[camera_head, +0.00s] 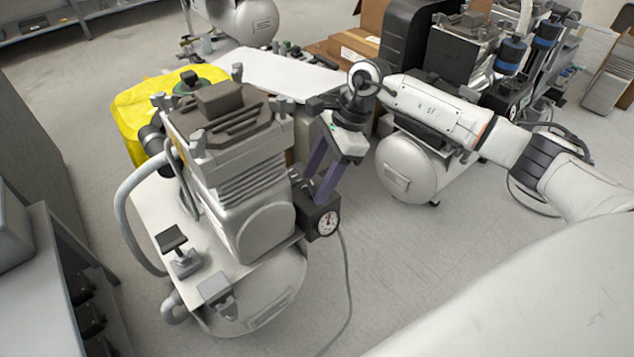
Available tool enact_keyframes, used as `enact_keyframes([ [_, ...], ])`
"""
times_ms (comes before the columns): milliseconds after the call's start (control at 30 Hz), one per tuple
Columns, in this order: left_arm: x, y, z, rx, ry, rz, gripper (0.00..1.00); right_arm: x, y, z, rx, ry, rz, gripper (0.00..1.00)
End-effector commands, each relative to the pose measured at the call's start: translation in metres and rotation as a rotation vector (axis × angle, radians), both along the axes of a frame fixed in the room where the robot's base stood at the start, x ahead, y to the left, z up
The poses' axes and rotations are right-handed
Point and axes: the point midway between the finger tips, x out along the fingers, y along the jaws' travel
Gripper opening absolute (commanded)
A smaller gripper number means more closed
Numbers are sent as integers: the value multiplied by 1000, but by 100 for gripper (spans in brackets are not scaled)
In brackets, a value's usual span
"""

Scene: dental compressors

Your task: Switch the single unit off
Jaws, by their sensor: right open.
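The single unit (245,215), a grey compressor with a finned motor head and a rounded tank, stands at the left centre in the head view. A black switch box with a round white gauge (326,222) is on its right side. My right gripper (316,182) points down just above this box, with its two dark purple fingers apart and nothing seen between them. I cannot tell whether a fingertip touches the box. The switch's position cannot be made out. My left gripper is not in view.
A second compressor with a grey tank (408,170) stands behind my right arm. A grey shelf (60,270) is at the left edge. A cable (348,290) runs over the clear floor in front.

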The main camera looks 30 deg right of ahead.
Motion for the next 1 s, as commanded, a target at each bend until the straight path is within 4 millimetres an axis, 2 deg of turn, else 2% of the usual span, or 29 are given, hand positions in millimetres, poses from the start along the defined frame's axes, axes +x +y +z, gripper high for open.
enact_keyframes([
  [100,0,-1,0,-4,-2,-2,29,0,2,-6,-1,1,0,52],
  [367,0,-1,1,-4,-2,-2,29,0,2,-6,-1,1,-1,50],
  [600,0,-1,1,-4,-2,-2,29,0,2,-6,-1,1,-1,10],
  [733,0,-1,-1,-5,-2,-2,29,1,2,-6,-1,1,19,10],
  [867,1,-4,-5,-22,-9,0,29,3,2,-7,-1,-1,122,10],
  [1000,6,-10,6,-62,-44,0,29,4,2,-8,0,0,272,10],
])
